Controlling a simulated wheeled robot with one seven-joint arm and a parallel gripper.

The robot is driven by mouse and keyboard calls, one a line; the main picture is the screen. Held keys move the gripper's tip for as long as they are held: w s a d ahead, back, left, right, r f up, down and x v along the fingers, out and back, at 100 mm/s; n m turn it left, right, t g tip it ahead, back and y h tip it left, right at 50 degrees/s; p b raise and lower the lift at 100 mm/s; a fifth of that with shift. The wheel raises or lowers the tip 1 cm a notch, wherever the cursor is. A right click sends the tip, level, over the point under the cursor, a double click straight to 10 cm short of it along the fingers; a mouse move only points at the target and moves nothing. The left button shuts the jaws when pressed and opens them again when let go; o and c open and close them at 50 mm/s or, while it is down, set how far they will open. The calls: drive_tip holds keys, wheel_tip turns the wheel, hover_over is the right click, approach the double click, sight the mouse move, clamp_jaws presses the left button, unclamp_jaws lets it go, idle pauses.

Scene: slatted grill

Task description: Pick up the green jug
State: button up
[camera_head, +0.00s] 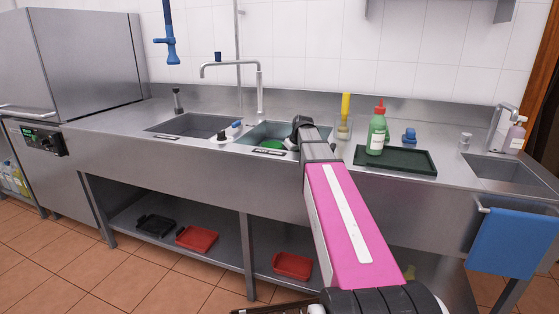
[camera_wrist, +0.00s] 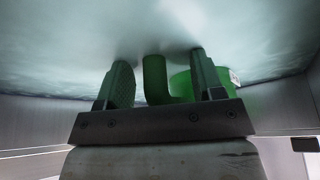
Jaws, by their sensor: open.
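The green jug (camera_head: 270,145) is in the right-hand sink basin, and only a small part of it shows in the head view. In the wrist view its upright handle (camera_wrist: 156,80) stands between the two fingers of my gripper (camera_wrist: 159,60). Gaps show on both sides of the handle, so my gripper is open around it and not clamped. The jug's round body (camera_wrist: 182,84) is partly hidden behind the right finger. In the head view my gripper is down in the basin, and its fingers cannot be made out.
The right-hand basin (camera_head: 250,132) has steel walls around my gripper. A green bottle with a red cap (camera_head: 377,132) stands on a dark tray (camera_head: 408,160) to the right. A tap (camera_head: 259,90) rises behind the basins. A small white and blue item (camera_head: 222,138) sits at the divider.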

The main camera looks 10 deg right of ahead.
clamp_jaws()
wheel_tip(320, 180, up, 10)
idle(0.7)
drive_tip(key=shift+r, duration=0.1)
drive_tip(key=shift+r, duration=2.4)
